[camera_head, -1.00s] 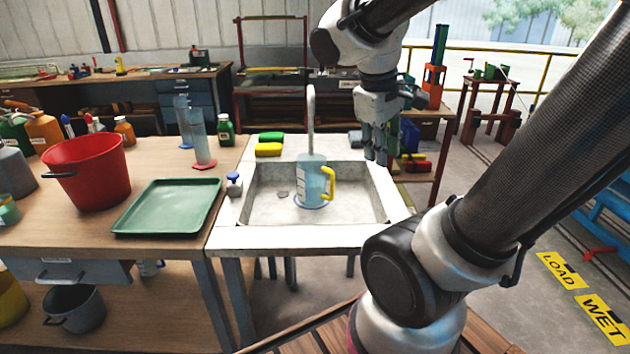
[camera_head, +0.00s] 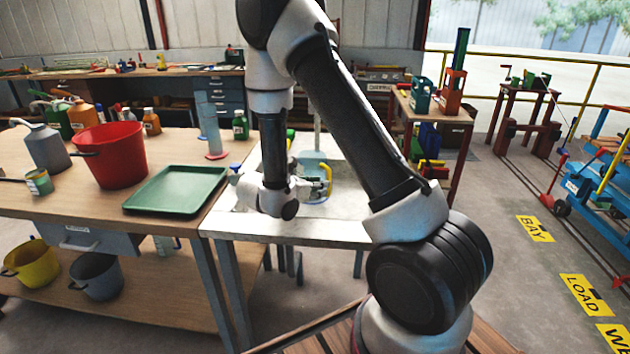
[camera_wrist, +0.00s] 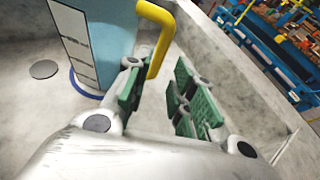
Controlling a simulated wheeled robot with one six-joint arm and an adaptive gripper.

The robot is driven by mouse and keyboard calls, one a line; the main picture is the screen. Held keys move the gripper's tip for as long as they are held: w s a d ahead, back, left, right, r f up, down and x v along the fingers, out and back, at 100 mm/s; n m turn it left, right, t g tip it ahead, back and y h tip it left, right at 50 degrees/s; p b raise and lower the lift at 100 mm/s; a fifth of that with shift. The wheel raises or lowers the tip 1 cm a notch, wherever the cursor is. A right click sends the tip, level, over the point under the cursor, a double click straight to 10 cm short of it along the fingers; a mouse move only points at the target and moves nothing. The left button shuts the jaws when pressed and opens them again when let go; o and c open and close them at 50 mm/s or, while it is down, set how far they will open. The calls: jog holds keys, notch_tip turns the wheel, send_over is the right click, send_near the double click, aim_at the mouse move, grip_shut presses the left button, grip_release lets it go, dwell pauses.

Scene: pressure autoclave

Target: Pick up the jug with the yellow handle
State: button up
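The jug (camera_head: 313,163) is light blue with a yellow handle (camera_head: 328,178), and stands in the sink behind my arm, which hides part of it. In the wrist view the jug (camera_wrist: 107,32) fills the upper left, with a pale label strip on its side. The yellow handle (camera_wrist: 162,38) comes down close to the left finger, in line with the gap between the fingers. My gripper (camera_wrist: 160,74) is open, with green finger pads apart and nothing clamped. In the head view my gripper (camera_head: 305,187) is beside the jug, partly hidden by the wrist.
The grey sink (camera_head: 352,197) has walls around the jug; its right wall (camera_wrist: 240,85) is near the fingers. A round drain (camera_wrist: 43,69) lies left of the jug. A green tray (camera_head: 175,190) and red pot (camera_head: 122,160) stand on the left table.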

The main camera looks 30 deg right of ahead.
aim_at(328, 195)
jog(key=x, duration=0.6)
jog(key=shift+w+d+r, duration=0.1)
jog(key=shift+w, duration=0.2)
grip_shut()
